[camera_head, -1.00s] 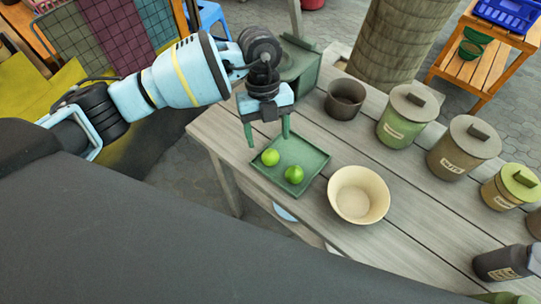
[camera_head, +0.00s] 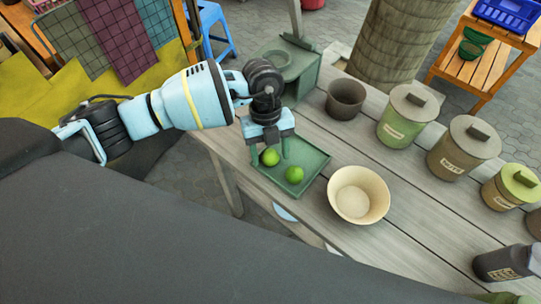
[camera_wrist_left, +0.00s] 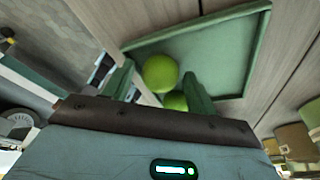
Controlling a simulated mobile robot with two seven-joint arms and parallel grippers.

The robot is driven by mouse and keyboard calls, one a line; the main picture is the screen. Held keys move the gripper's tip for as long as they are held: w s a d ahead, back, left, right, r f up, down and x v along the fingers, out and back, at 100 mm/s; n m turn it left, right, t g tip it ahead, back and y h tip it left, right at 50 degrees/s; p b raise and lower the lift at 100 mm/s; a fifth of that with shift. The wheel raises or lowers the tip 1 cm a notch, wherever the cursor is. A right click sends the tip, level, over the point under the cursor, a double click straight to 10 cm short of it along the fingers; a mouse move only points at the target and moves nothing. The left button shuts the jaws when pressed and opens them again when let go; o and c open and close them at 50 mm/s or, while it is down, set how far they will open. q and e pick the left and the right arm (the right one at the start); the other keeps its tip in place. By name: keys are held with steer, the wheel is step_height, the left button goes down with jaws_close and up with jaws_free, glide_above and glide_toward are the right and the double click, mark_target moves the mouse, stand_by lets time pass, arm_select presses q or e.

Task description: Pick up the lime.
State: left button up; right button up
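Two green limes lie on a green square tray on the wooden table. One lime (camera_head: 270,157) is at the tray's left side, and the other lime (camera_head: 294,174) is nearer the tray's front. My left gripper (camera_head: 269,155) points down over the tray, open, with one finger on each side of the left lime. The left wrist view shows a lime (camera_wrist_left: 160,73) in the gap between the spread fingers, and a second lime (camera_wrist_left: 175,101) partly hidden by the gripper. Contact between fingers and lime cannot be told. My right gripper is not in view.
A cream bowl (camera_head: 358,194) stands right of the tray (camera_head: 317,160). A dark pot (camera_head: 345,99) and lidded jars, including a green one (camera_head: 407,115), stand farther right. A green box (camera_head: 291,67) is behind my gripper.

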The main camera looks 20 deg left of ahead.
mark_target(274, 154)
arm_select(q)
steer(key=c, duration=0.8)
steer(key=shift+r, duration=0.1)
steer(key=shift+r, duration=0.45)
steer(key=r, duration=0.2)
steer(key=shift+w+d+r, duration=0.2)
steer(key=shift+d+r, duration=0.05)
steer(key=shift+r, duration=0.05)
steer(key=w+d+b, duration=0.1)
steer(key=w+d, duration=0.2)
steer(key=w+d+b, duration=0.1)
steer(key=w+d, duration=0.2)
steer(key=d, duration=0.1)
steer(key=w+d+r+b, duration=0.1)
steer(key=w+d, duration=0.2)
steer(key=d, duration=0.1)
steer(key=shift+b, duration=0.35)
steer(key=shift+w+d+r, duration=0.2)
steer(key=shift+w+d, duration=0.2)
steer(key=shift+w, duration=0.05)
